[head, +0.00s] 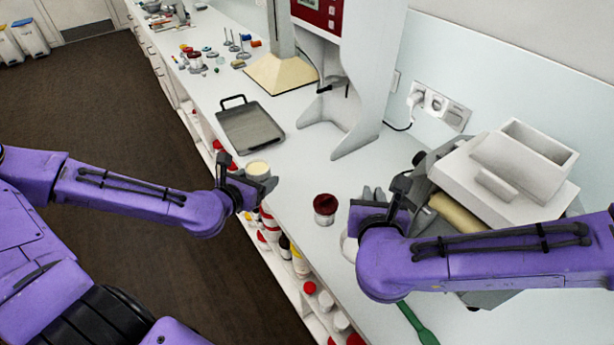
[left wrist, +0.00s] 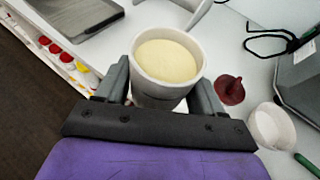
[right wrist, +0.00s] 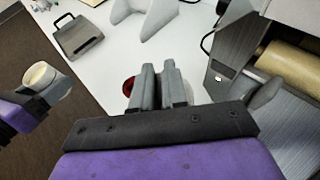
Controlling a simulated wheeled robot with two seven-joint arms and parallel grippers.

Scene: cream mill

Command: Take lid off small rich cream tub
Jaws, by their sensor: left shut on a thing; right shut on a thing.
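The small cream tub (head: 258,168) is upright in my left gripper (head: 250,178), above the counter's front edge. In the left wrist view the tub (left wrist: 167,65) is open at the top, with pale yellow cream showing. The left fingers are shut on its sides. My right gripper (head: 372,196) is apart from the tub, to its right over the counter. In the right wrist view its fingers (right wrist: 160,75) are close together. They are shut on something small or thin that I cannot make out. I cannot make out a lid for the tub.
A dark-red-topped jar (head: 325,208) stands between my grippers. A white round dish (left wrist: 270,127) and a green-handled tool (head: 418,325) lie near the right arm. A grey tray (head: 250,134) is farther back. A grey-white machine (head: 500,170) stands at right. Shelves with several containers are below the counter.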

